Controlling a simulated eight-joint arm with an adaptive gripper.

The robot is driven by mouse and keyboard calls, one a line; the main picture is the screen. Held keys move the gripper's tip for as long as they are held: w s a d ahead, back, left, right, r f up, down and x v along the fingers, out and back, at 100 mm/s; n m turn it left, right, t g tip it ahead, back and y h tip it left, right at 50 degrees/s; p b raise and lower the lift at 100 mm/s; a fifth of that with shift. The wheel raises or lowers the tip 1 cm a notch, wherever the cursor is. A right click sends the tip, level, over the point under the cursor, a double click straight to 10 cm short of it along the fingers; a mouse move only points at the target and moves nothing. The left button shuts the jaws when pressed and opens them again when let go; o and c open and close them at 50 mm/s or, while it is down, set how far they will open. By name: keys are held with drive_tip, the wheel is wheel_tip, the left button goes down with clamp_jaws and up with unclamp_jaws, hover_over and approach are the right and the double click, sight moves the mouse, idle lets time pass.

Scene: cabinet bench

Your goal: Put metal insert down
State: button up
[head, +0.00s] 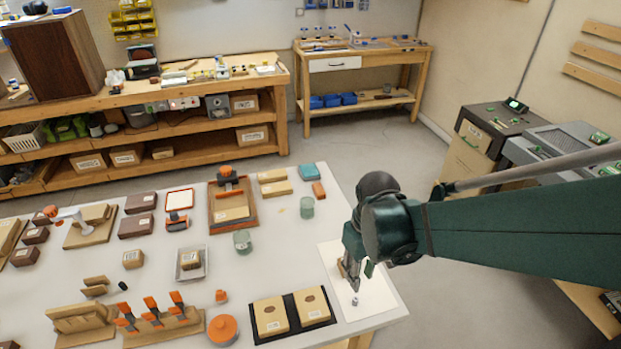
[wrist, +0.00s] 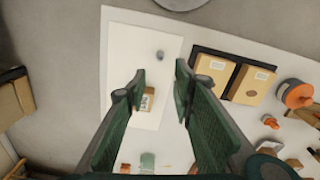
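The metal insert, a small grey piece (head: 354,301), rests on the white sheet (head: 382,296) at the table's right end. It also shows in the wrist view (wrist: 160,55), beyond my fingertips and apart from them. My gripper (head: 353,272) is above the sheet, behind the insert in the head view. In the wrist view my two green fingers (wrist: 161,73) stand apart with nothing held between them. A small labelled wooden block (wrist: 147,101) shows below, between the fingers and partly covered by the left one. In the head view, my gripper largely hides that spot.
An orange round container (head: 222,330) and an orange-clamped rack (head: 160,328) stand farther left. The front of the sheet is clear around the insert.

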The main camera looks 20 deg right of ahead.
drive_tip(key=a+r+m+t, duration=0.1)
drive_tip(key=a+r+t, duration=0.1)
drive_tip(key=r, duration=0.6)
drive_tip(key=a+r+m+t, duration=0.1)
drive_tip(key=a+r+t, duration=0.2)
drive_tip(key=r+t, duration=0.2)
wheel_tip(320, 180, up, 4)
drive_tip(key=shift+w+a+f, duration=0.1)
drive_tip(key=shift+w+a, duration=0.1)
drive_tip(key=shift+w, duration=0.1)
drive_tip(key=shift+o, duration=0.5)
drive_tip(key=shift+w+a, duration=0.1)
